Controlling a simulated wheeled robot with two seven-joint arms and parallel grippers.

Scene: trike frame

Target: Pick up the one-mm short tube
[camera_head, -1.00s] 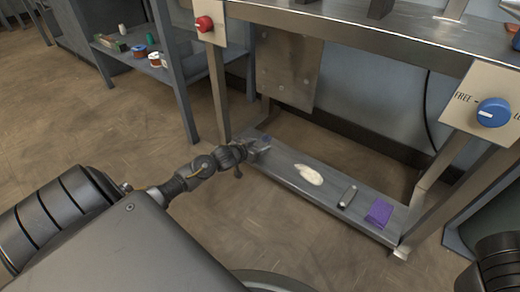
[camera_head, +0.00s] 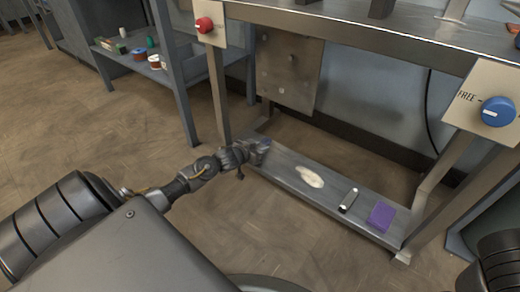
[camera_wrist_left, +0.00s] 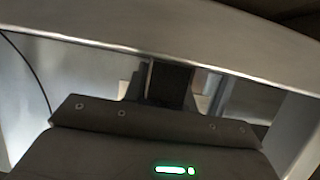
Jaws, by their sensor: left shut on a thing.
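My left gripper (camera_head: 259,154) is at the left end of the low grey shelf (camera_head: 283,174), shut on a small grey piece. This is probably the short tube, but the piece is too small and too covered by the gripper to tell its shape. In the left wrist view, a dark upright block (camera_wrist_left: 168,82) shows beyond the wrist housing, in front of a pale metal beam. The fingertips are not clear there. My right gripper is not in view.
On the low shelf lie a cream-coloured flat thing (camera_head: 309,176), a small silver cylinder (camera_head: 349,200) and a purple block (camera_head: 381,216). A bench top (camera_head: 365,34) overhangs the shelf. A bench leg (camera_head: 219,95) stands close behind the gripper. The floor in front is clear.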

